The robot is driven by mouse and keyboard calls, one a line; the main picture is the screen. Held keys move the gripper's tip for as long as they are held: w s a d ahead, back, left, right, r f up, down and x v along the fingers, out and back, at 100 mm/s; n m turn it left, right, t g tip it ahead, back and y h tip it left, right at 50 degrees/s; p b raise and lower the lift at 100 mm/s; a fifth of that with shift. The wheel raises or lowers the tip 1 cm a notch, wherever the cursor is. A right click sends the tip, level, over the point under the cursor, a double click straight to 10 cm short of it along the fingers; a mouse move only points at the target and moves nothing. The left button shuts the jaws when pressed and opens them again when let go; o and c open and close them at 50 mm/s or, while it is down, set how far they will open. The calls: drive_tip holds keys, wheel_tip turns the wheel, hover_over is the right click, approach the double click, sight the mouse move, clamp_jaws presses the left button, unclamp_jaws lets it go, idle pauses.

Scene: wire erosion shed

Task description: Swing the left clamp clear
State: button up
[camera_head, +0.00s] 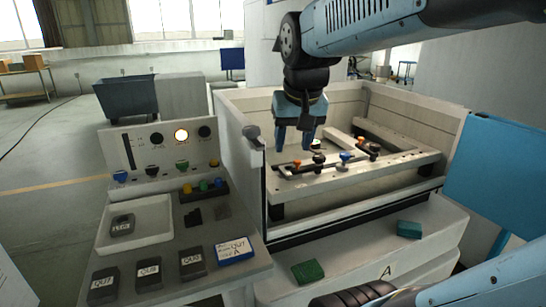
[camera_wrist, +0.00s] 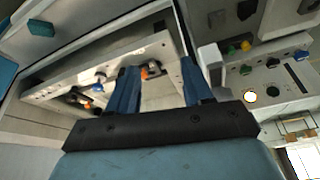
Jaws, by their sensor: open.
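My gripper (camera_head: 295,148) hangs fingers-down over the left part of the machine tank, open and empty. Just below and beside it, the left clamp (camera_head: 297,165) shows an orange knob on the pale work frame (camera_head: 405,163). In the wrist view, an orange knob (camera_wrist: 145,73) appears between my spread fingers (camera_wrist: 160,78), near the left one; contact cannot be told. A black knob (camera_head: 319,157) and a blue knob (camera_head: 345,158) stand to its right. Another orange knob (camera_head: 361,141) and a black one (camera_head: 374,149) sit farther right.
A control console (camera_head: 160,165) with a lit lamp and a tray (camera_head: 135,224) stands left. Green blocks (camera_head: 308,271) lie on the front ledge. A blue panel (camera_head: 495,165) bounds the right.

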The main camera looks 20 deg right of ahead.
drive_tip(key=w+d+m+g, duration=0.25)
drive_tip(key=w+d, duration=0.35)
drive_tip(key=w, duration=0.3)
drive_tip(key=w+d+m+g, duration=0.2)
drive_tip(key=w+d+m, duration=0.25)
drive_tip(key=w, duration=0.45)
drive_tip(key=shift+y, duration=0.3)
drive_tip(key=f, duration=1.4)
drive_tip(key=shift+d+f, duration=0.15)
drive_tip(key=shift+d, duration=0.1)
clamp_jaws()
